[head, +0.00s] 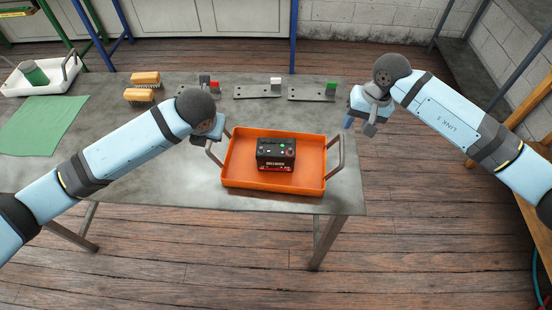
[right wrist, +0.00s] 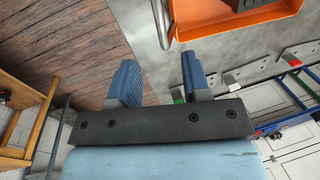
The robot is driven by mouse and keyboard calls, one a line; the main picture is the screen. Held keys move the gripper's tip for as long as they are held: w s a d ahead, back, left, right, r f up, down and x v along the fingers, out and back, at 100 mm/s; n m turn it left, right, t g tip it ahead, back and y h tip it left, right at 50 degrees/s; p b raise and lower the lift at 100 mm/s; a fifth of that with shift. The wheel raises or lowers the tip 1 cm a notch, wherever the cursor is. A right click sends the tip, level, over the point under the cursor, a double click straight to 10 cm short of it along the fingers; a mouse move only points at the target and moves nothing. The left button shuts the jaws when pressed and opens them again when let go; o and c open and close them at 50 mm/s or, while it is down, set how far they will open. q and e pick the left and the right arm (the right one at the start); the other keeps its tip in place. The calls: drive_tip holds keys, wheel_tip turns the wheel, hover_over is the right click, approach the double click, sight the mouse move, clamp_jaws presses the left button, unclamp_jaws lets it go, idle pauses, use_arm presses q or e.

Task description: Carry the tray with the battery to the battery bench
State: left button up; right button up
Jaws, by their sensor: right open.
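An orange tray (head: 232,184) with a metal handle at each end sits on the grey table near its front edge. A black battery (head: 276,155) with a red label stands upright in it. My left gripper (head: 214,139) is at the tray's left handle; its fingers are mostly hidden, so its grip is unclear. My right gripper (head: 359,127) is open and empty, to the right of the right handle (head: 335,156) and apart from it. In the right wrist view the open fingers (right wrist: 157,78) point toward the table edge, with the tray (right wrist: 240,20) and its handle (right wrist: 161,22) beyond.
Several metal plates with coloured blocks (head: 312,93) lie behind the orange tray. Wooden floor is open in front; a wooden stand (head: 515,190) is at right.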

sight(211, 142)
use_arm(q)
drive_tip(key=x, duration=1.2)
use_arm(e)
drive_tip(key=f, duration=0.4)
drive_tip(key=a+f, duration=0.1)
drive_tip(key=f, duration=0.3)
drive_tip(key=a+f, duration=0.1)
drive_tip(key=f, duration=0.2)
drive_tip(key=shift+w+a+f, duration=0.1)
drive_tip(key=shift+a+f, duration=0.15)
drive_tip(key=shift+f, duration=0.15)
use_arm(q)
clamp_jaws()
use_arm(e)
clamp_jaws()
use_arm(q)
drive_tip(key=shift+w+r, duration=0.15)
drive_tip(key=shift+r, duration=0.05)
use_arm(e)
drive_tip(key=shift+w+r, duration=0.1)
drive_tip(key=shift+r, duration=0.1)
